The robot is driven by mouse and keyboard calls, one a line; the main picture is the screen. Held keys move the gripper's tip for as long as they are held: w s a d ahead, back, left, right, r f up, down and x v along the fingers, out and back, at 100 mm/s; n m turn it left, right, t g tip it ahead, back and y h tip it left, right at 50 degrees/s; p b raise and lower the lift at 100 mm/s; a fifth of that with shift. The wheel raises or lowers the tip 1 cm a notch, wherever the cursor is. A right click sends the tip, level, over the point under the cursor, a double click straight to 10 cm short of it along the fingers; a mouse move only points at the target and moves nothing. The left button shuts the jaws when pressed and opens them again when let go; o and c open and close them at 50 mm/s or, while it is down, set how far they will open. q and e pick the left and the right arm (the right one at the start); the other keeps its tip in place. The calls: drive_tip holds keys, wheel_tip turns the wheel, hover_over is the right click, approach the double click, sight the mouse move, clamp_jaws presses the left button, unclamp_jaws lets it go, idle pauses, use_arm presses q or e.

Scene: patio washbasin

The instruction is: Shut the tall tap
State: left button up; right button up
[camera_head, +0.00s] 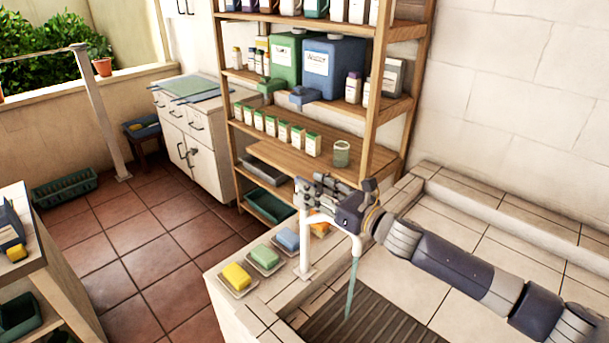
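The tall tap (305,248) is a white upright post on the tiled edge of the washbasin, with a spout (345,226) curving out to the right. A bluish-green stream of water (351,290) runs from the spout onto the ribbed grey basin floor (385,308). My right gripper (312,190) comes in from the right and is at the top of the tap, its fingers pointing left. The fingers and arm hide the tap's top and any handle; I cannot tell whether they touch it or are open. My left gripper is not in view.
Soap bars on small dishes, yellow (236,276), green (264,257) and blue (287,239), line the basin edge left of the tap. An orange one (320,229) is behind it. A wooden shelf (290,155) with bottles and jugs stands close behind my gripper.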

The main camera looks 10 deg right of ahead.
sight(306, 180)
drive_tip(key=x, duration=0.2)
drive_tip(key=shift+w+d+p, duration=0.1)
drive_tip(key=shift+w+p, duration=0.25)
drive_tip(key=shift+w, duration=0.05)
drive_tip(key=shift+w+f, duration=0.1)
drive_tip(key=shift+w, duration=0.2)
drive_tip(key=shift+w+a, duration=0.2)
drive_tip(key=shift+a, duration=0.3)
drive_tip(key=shift+d, duration=0.1)
clamp_jaws()
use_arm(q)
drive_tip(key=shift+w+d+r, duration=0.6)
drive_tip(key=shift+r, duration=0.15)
